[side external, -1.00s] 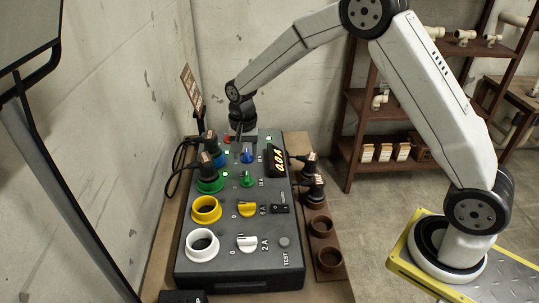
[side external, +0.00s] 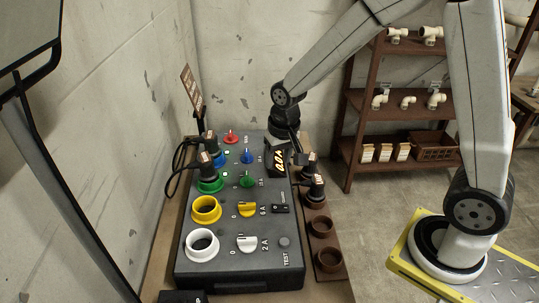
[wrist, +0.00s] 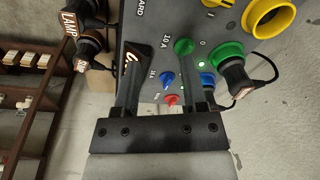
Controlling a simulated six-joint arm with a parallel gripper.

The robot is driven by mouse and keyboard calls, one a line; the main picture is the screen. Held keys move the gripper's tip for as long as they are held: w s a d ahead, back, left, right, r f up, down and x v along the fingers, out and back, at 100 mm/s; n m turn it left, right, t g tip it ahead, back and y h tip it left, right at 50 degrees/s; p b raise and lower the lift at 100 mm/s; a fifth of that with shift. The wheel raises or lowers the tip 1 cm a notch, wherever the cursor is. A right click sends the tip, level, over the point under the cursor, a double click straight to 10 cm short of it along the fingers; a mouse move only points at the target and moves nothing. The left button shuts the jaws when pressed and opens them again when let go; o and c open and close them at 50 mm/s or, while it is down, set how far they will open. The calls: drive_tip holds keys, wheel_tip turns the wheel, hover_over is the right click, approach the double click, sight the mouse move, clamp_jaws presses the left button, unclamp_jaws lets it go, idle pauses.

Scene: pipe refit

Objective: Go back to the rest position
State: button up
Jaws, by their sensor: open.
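My gripper (side external: 290,148) is open and empty near the far right edge of the dark grey control panel (side external: 225,262), beside the tilted display (side external: 277,160). In the wrist view, the two fingers of my gripper (wrist: 158,62) stand apart with the panel beyond them. Nothing is between the fingertips. The red knob (side external: 231,139), blue knob (side external: 247,157), green knob (side external: 247,181), yellow knob (side external: 247,209) and white knob (side external: 247,243) show on the panel.
Black plugs with cables stand in the green socket (side external: 209,186) and blue socket (side external: 220,158). The yellow socket (side external: 206,209) and white socket (side external: 202,244) are empty. A brown holder (side external: 328,276) on the right carries plugs and empty cups. A wooden shelf (side external: 398,99) stands behind.

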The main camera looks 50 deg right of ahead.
drive_tip(key=s+n+t, duration=0.1)
drive_tip(key=s+n, duration=0.3)
drive_tip(key=s, duration=0.7)
drive_tip(key=shift+d, duration=0.25)
idle(0.4)
